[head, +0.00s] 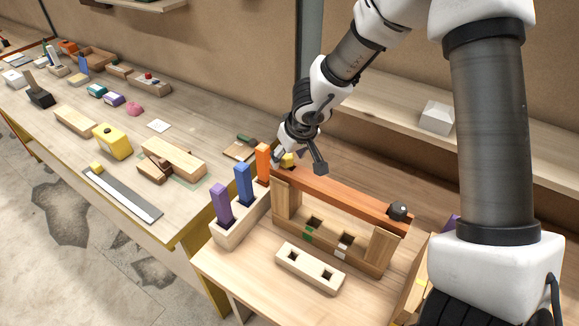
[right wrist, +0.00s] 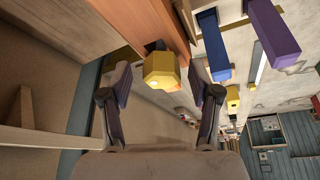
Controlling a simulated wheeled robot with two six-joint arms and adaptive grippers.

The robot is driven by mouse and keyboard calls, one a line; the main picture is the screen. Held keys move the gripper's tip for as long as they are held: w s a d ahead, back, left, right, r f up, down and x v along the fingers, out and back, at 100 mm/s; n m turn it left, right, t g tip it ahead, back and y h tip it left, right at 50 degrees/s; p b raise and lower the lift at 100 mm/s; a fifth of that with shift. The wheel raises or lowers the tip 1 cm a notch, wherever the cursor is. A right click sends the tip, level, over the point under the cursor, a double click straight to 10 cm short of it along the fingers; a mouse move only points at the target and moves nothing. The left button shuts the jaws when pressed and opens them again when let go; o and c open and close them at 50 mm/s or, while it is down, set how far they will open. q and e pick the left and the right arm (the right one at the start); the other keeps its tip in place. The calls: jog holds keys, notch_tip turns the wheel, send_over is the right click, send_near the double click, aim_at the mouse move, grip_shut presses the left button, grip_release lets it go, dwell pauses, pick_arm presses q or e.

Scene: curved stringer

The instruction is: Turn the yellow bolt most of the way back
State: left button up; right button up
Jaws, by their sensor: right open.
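The yellow bolt (head: 287,160) sits at the far left end of an orange-brown wooden beam (head: 340,196). In the right wrist view the bolt's faceted yellow head (right wrist: 161,71) sticks out from the beam's end (right wrist: 145,22). My right gripper (head: 298,163) is open at that end, partly covering the bolt in the head view. In the right wrist view my right gripper's fingers (right wrist: 161,84) stand on either side of the bolt head, with gaps visible on both sides. My left gripper is out of view.
A rack (head: 236,232) with purple, blue and orange upright pieces stands close left of the beam. A dark knob (head: 398,210) sits at the beam's near right end. A pale block with two square holes (head: 310,267) lies in front. Tools and blocks cover the left bench.

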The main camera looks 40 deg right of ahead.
jog(key=shift+a+r+m+h, duration=0.1)
jog(key=shift+a+m+h, duration=0.15)
jog(key=shift+m, duration=0.55)
jog(key=shift+d+r+m+h+p, duration=0.15)
jog(key=shift+m+h+p, duration=0.35)
jog(key=shift+m, duration=0.6)
jog(key=m+g+h+p, duration=0.1)
jog(key=m+p, duration=0.1)
jog(key=m, duration=0.1)
jog(key=shift+r, duration=0.2)
jog(key=shift+w+a+f+m, duration=0.1)
jog(key=shift+a+f+m, duration=0.15)
jog(key=shift+f+m, duration=0.1)
jog(key=shift+d+r+p, duration=0.1)
jog(key=shift+d+p, duration=0.1)
jog(key=shift+p, duration=0.1)
jog(key=shift+r+p, duration=0.1)
jog(key=shift+p, duration=0.25)
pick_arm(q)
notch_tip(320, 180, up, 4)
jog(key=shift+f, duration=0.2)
pick_arm(e)
jog(key=shift+a, duration=0.1)
